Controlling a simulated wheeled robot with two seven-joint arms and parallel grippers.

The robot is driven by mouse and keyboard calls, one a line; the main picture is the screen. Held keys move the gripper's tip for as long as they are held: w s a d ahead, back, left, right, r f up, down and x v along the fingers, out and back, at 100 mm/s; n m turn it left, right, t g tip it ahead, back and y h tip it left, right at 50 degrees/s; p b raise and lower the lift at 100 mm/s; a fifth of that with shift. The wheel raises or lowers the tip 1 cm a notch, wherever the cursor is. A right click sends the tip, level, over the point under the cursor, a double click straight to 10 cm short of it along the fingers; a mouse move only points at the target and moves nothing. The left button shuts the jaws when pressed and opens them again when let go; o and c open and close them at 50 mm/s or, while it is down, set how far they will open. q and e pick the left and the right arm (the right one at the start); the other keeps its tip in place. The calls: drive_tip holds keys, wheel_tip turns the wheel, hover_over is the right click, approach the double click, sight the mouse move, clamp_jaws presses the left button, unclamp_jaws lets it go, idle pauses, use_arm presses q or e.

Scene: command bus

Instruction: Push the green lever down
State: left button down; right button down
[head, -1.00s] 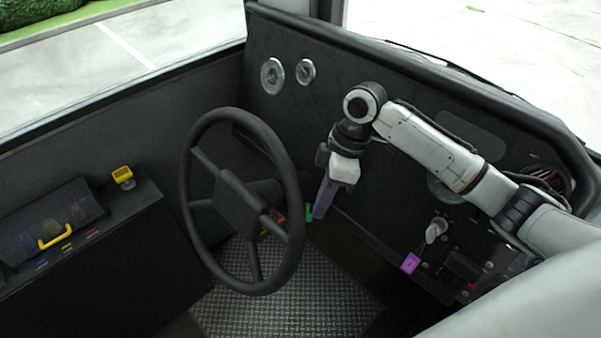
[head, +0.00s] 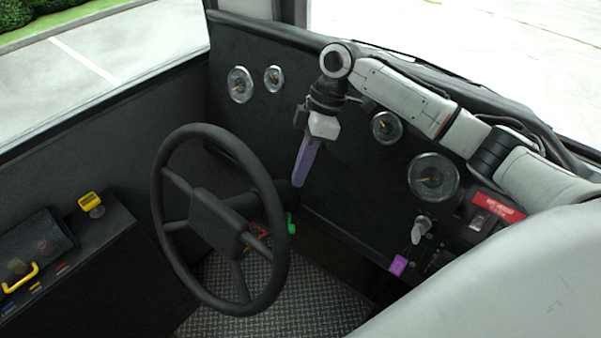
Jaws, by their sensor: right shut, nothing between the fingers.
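The green lever (head: 291,223) is small and shows low behind the right rim of the steering wheel, near the floor. My right gripper (head: 298,182) is shut and empty, with its purple fingers pointing down. In the picture its tips are just above the green lever, with a visible gap. I cannot tell the depth between them. My left gripper is not in view.
The black steering wheel (head: 277,205) stands left of my right gripper. A purple knob (head: 398,265) and a grey lever (head: 420,229) are on the right panel. A yellow handle (head: 20,277) is at far left.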

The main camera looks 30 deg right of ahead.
hover_over(292, 225)
drive_tip(key=f, duration=0.8)
drive_tip(key=shift+w+d+f, duration=0.2)
drive_tip(key=shift+w+f, duration=0.1)
drive_tip(key=shift+f, duration=0.1)
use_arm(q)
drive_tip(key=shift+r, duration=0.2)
use_arm(e)
drive_tip(key=shift+s+a+f, duration=0.15)
drive_tip(key=shift+s+f, duration=0.1)
drive_tip(key=shift+f, duration=0.2)
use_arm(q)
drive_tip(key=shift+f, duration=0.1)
use_arm(e)
drive_tip(key=shift+f, duration=0.15)
